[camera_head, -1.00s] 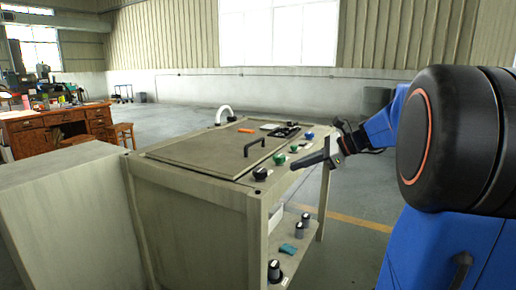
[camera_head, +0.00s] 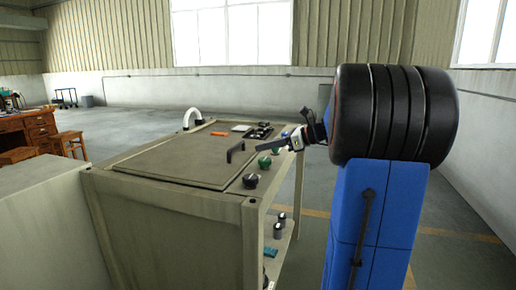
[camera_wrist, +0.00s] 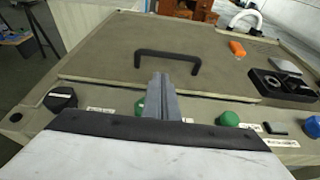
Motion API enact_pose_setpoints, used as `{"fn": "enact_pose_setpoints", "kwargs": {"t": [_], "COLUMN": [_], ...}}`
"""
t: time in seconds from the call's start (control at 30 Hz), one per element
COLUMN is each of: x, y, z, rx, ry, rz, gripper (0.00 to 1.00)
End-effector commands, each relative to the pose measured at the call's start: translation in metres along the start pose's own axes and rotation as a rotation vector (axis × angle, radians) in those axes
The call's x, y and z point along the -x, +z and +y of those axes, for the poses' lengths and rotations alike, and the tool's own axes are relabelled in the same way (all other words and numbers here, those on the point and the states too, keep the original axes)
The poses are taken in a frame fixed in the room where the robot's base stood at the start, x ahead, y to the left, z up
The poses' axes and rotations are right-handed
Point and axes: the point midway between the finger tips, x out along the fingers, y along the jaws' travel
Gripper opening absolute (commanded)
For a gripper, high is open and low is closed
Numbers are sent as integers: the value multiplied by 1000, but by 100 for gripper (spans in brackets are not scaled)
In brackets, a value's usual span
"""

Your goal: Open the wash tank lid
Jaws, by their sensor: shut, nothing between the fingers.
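The wash tank lid (camera_head: 165,158) is a flat grey-brown panel lying closed on top of the tank cabinet (camera_head: 180,240). Its black bar handle (camera_head: 235,150) stands near the lid's front edge; in the wrist view the handle (camera_wrist: 168,54) lies just beyond my fingertips. My gripper (camera_head: 262,144) is shut and empty, to the right of the handle in the head view and pointing toward it. In the wrist view my gripper (camera_wrist: 161,80) shows its fingers together, over the front strip and lid edge.
Black knob (camera_head: 250,181) and green knobs (camera_head: 264,162) line the front strip. A grey block (camera_head: 40,220) stands left; floor to the right is open.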

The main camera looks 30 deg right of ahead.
Motion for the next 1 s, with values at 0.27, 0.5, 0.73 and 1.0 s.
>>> {"fn": "enact_pose_setpoints", "kwargs": {"t": [0.27,0.5,0.73,1.0], "x": [-46,-74,-82,-82], "y": [0,0,0,0], "z": [1,1,0,0], "rx": [1,2,1,1], "ry": [4,3,0,0], "rz": [0,0,0,0], "gripper": [0,0,0,0]}}
